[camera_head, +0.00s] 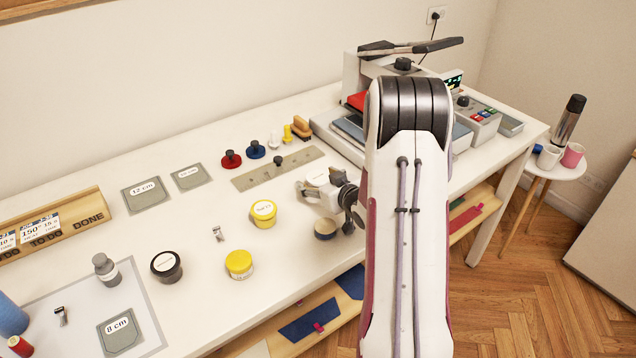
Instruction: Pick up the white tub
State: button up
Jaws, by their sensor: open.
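A white tub (322,199) with a pale lid appears to stand on the white table, just left of my arm; its right side is hidden by my gripper. My gripper (326,192) is open and low over the table, with a grey fingertip at the tub's left and dark finger links at its right. It looks to be around or very close to the tub; contact cannot be told.
Two yellow tubs (239,264) and a black tub (166,266) stand left of my gripper. A small round dark-sided item (325,229) sits just in front of it. A ruler plate (262,177) with knobs lies behind. The heat press (352,128) stands at back right.

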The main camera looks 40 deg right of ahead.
aim_at(319, 177)
jog(key=c, duration=1.2)
jog(key=shift+r, duration=0.15)
jog(key=shift+r, duration=4.85)
